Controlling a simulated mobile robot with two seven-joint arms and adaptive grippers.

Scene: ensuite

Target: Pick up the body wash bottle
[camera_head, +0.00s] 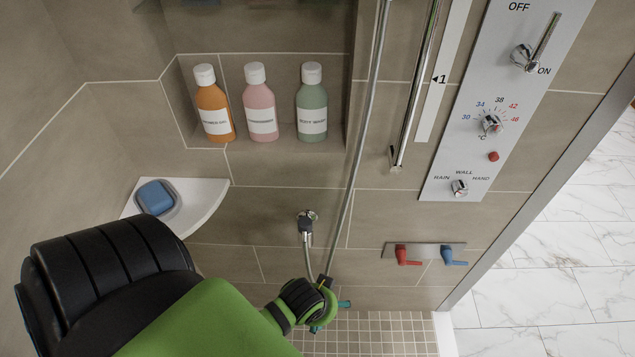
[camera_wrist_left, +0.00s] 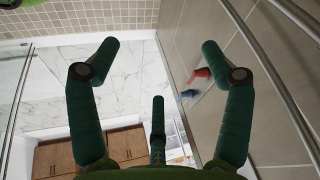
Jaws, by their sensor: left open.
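The body wash bottle (camera_head: 312,92) is green with a white cap and a white label. It stands upright in the wall niche, at the right end of a row of bottles. My left gripper (camera_head: 331,314) is low in the head view, well below the niche and apart from the bottle. In the left wrist view my left gripper (camera_wrist_left: 158,50) has its fingers spread wide with nothing between them. The bottle does not show in the left wrist view. My right gripper is in neither view.
An orange bottle (camera_head: 214,105) and a pink bottle (camera_head: 260,100) stand left of the body wash. A corner shelf (camera_head: 207,192) holds a blue soap (camera_head: 155,197). The shower hose (camera_head: 360,130) hangs right of the niche. A control panel (camera_head: 475,130) is farther right.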

